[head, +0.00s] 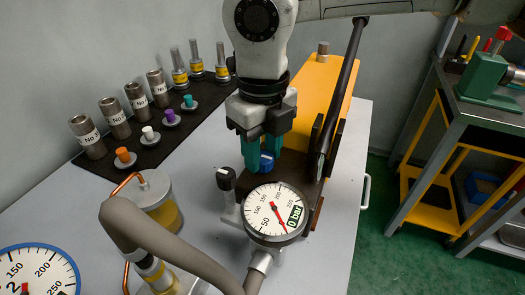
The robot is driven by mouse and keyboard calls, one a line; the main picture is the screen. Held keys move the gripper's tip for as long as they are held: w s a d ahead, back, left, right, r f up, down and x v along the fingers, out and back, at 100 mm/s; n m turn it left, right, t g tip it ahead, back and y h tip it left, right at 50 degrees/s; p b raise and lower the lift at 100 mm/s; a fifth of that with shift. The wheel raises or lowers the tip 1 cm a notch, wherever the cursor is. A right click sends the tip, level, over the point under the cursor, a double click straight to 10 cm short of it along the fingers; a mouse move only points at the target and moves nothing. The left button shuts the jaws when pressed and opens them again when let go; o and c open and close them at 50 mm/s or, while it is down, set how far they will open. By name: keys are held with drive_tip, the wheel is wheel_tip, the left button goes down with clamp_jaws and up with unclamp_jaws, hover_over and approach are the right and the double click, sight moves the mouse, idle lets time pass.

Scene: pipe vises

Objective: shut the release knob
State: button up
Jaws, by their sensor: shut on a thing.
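The blue release knob (267,166) sits on the dark front block of the yellow pump (328,82), just behind the round pressure gauge (274,213). My gripper (262,157) points down over it, with its teal fingers at the knob's sides. The gripper is shut on the knob, and the fingers hide part of it. The gauge has a white face, a red needle and a small display reading "0 bar".
A black-topped valve (226,180) stands just left of my gripper. The pump's long black lever (343,90) rises close on the right. A thick grey hose (165,240) crosses the front. A black mat (155,152) at left holds labelled cylinders and coloured plugs.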

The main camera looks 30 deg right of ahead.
sight(263, 156)
idle(0.4)
drive_tip(key=o, duration=1)
drive_tip(key=shift+o, duration=0.2)
wheel_tip(263, 156, up, 11)
drive_tip(key=shift+p, duration=0.45)
drive_tip(key=shift+f, duration=0.1)
